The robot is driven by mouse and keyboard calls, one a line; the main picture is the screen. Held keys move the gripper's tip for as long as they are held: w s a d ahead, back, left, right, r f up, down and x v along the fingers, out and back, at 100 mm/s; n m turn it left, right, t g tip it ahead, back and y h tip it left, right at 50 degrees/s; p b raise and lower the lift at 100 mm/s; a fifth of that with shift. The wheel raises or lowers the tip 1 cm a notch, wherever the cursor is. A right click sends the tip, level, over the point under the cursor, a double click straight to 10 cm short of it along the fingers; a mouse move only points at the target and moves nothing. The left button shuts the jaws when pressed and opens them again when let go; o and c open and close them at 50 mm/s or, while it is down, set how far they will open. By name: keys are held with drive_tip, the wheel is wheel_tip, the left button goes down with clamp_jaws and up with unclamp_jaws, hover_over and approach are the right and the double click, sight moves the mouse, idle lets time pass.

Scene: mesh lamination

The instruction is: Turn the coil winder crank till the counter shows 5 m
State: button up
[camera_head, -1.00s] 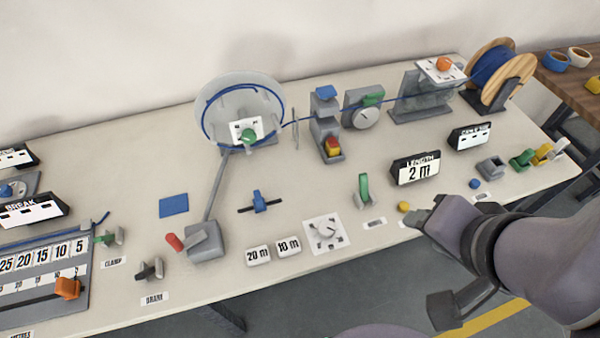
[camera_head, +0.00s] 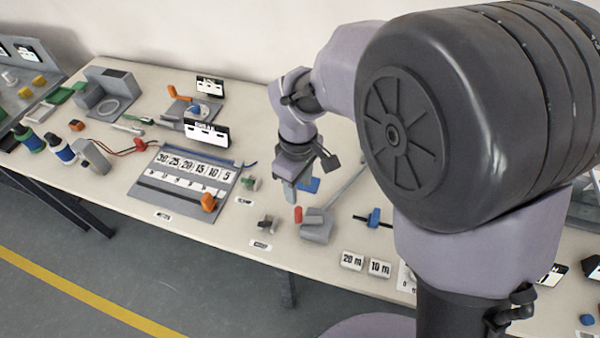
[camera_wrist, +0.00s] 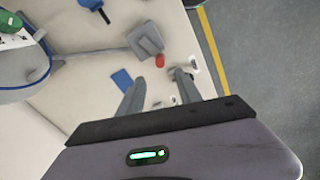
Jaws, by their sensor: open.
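The crank is a grey block (camera_head: 317,228) with a red handle (camera_head: 298,214) near the table's front edge. In the wrist view the grey block (camera_wrist: 146,42) and red handle (camera_wrist: 160,61) lie just beyond my fingertips. My gripper (camera_head: 290,196) points down above and just behind the red handle. In the wrist view its two fingers (camera_wrist: 161,84) are apart with nothing held between them. The round winder disc (camera_wrist: 22,80) with blue wire shows at the wrist view's left. The counter's number cannot be read now; my arm covers that area in the head view.
A blue pad (camera_head: 309,185) lies close to my gripper. A small dark clamp (camera_head: 267,222) stands left of the crank. The numbered board (camera_head: 148,205) with an orange slider is further left. Tiles marked 20 m (camera_head: 351,260) and 10 m (camera_head: 379,268) lie to the right.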

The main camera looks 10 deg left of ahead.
sight(298, 207)
wheel_tip(298, 207, down, 13)
drive_tip(key=b, duration=0.3)
drive_tip(key=shift+r, duration=0.15)
drive_tip(key=shift+c, duration=0.3)
clamp_jaws()
